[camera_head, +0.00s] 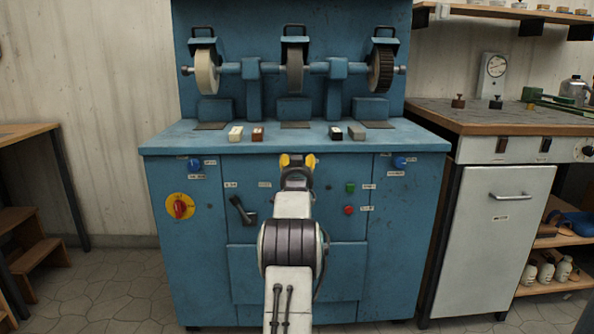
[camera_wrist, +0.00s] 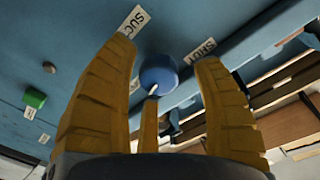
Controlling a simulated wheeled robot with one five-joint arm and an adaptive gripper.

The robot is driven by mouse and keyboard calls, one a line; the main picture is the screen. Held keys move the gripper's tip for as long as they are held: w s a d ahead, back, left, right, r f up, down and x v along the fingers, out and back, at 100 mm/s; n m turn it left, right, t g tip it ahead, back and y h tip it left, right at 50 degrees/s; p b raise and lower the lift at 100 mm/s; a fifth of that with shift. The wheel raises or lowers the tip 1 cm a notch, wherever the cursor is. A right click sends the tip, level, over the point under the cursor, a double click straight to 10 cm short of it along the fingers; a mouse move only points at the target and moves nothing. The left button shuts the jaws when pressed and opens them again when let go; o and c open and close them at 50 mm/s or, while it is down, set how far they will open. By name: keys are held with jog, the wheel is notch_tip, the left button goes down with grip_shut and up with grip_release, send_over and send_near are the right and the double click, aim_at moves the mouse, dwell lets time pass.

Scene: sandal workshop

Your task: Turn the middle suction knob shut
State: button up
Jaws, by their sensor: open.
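The middle suction knob (camera_wrist: 158,74) is a round blue knob on the blue machine front. A white pointer mark on the knob points toward the bottom of that view. A label starting "SUC" (camera_wrist: 134,21) and a "SHUT" label (camera_wrist: 203,50) are near the fingertips. In the head view my gripper (camera_head: 297,161) is at the middle of the machine front and hides this knob.
Similar blue knobs are at the left (camera_head: 195,164) and right (camera_head: 399,162) of the machine front. A green button (camera_head: 350,188) and a red button (camera_head: 348,210) are right of my arm. A dark lever (camera_head: 241,210) is left of it.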

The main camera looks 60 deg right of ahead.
jog(key=v, duration=1.2)
jog(key=shift+r, duration=0.1)
dwell(0.4)
jog(key=shift+w+d+m, duration=0.6)
jog(key=shift+w+d, duration=0.3)
jog(key=shift+d, duration=0.8)
jog(key=shift+w+d+m, duration=0.6)
jog(key=shift+w+d, duration=0.35)
jog(key=shift+d, duration=0.7)
jog(key=shift+w+d+m, duration=0.6)
jog(key=shift+w+d, duration=0.3)
jog(key=shift+d, duration=0.8)
jog(key=shift+c, duration=0.3)
